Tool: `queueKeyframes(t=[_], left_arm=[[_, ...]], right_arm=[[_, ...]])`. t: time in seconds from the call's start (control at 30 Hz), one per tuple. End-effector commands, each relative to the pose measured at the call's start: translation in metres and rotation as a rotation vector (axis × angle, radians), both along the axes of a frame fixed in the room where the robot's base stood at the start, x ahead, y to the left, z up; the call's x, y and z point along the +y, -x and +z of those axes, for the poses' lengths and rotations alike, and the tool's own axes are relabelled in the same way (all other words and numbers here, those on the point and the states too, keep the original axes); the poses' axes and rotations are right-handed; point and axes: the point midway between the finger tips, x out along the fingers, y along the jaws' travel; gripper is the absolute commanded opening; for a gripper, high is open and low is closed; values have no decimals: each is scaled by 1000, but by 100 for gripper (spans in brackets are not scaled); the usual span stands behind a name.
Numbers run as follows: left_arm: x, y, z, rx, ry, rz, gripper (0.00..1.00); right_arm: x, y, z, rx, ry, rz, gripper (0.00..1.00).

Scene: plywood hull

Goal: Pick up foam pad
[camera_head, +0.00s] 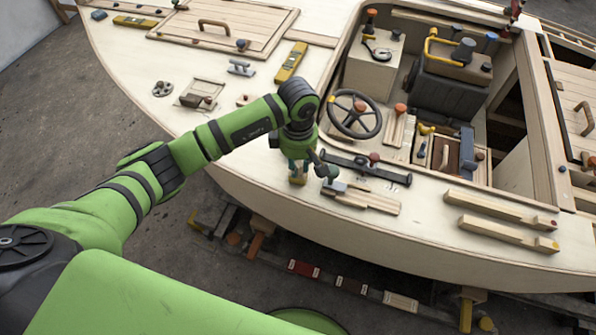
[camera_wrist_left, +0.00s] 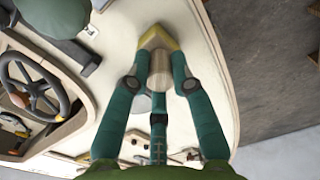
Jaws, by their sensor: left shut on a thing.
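The foam pad (camera_head: 298,179) looks like a small pale block with yellow on it, at the near edge of the plywood deck. My left gripper (camera_head: 297,163) reaches down over it from above, with its fingers shut on it. In the left wrist view the teal fingers of my left gripper (camera_wrist_left: 160,62) close in from both sides, and the yellow-edged pad (camera_wrist_left: 155,38) shows at their tips. The fingers hide part of the pad. I cannot tell whether it touches the deck. My right gripper is not in view.
A steering wheel (camera_head: 355,114) stands just right of my left gripper. A dark bar (camera_head: 366,167) and wooden strips (camera_head: 368,201) lie close by on the right. A yellow level (camera_head: 291,62) lies behind. The hull edge drops to the floor in front.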

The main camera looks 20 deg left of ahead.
Motion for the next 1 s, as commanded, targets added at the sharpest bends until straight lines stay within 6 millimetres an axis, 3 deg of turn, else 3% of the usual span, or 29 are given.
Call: queueKeyframes(t=[0.27,0.7,1.0], left_arm=[[1,-2,13,-4,0,-1,0],[0,-1,91,-3,0,0,0],[0,0,101,1,0,1,0]], right_arm=[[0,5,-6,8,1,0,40],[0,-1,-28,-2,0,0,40],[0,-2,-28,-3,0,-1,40]])
